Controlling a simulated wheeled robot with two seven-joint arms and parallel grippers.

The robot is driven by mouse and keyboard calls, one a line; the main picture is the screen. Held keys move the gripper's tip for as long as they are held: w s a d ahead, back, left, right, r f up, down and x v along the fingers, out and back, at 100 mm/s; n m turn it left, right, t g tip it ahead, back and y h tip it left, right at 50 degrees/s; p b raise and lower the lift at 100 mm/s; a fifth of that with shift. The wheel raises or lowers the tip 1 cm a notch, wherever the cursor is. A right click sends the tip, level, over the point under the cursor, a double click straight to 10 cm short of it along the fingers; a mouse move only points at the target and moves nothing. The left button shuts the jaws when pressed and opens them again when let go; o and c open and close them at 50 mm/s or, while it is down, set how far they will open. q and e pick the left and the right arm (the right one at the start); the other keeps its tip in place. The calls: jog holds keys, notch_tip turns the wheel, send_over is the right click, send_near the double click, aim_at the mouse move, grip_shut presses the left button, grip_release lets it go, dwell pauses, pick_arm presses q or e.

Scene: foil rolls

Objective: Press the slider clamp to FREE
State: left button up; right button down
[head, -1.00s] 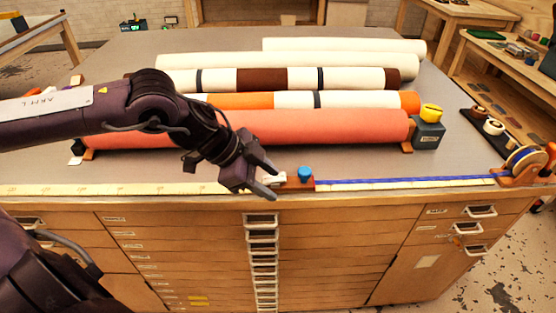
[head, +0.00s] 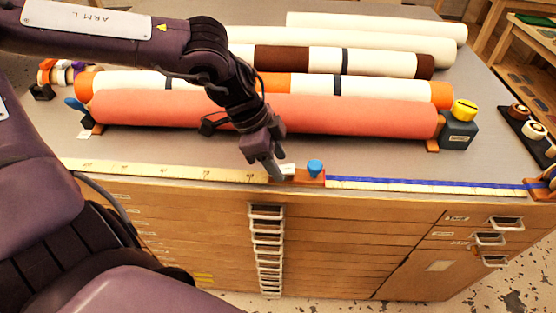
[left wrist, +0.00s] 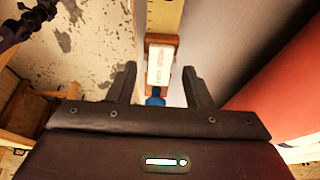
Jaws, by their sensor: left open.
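The slider clamp (head: 310,178) is a small wooden block with a blue knob (head: 315,167) and a white label plate, on the ruler strip along the table's front edge. In the left wrist view the clamp's white plate (left wrist: 161,66) carries red lettering that I cannot read surely. The blue knob (left wrist: 155,97) shows below it, partly hidden by the gripper body. My left gripper (head: 275,172) points down at the clamp's left end, by the white plate. It is open, and the plate shows between its fingers (left wrist: 160,72). I cannot tell whether they touch it. My right gripper is not in view.
A salmon roll (head: 350,117) lies close behind the clamp, with several other rolls further back. A dark block with a yellow knob (head: 464,110) stands at its right end. The yellow ruler (head: 180,172) runs left, and a blue line runs right. Drawers (head: 360,229) are below.

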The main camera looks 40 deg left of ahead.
pick_arm(q)
jog(key=shift+d+f, duration=0.1)
jog(key=shift+f, duration=0.3)
jog(key=shift+w, duration=0.1)
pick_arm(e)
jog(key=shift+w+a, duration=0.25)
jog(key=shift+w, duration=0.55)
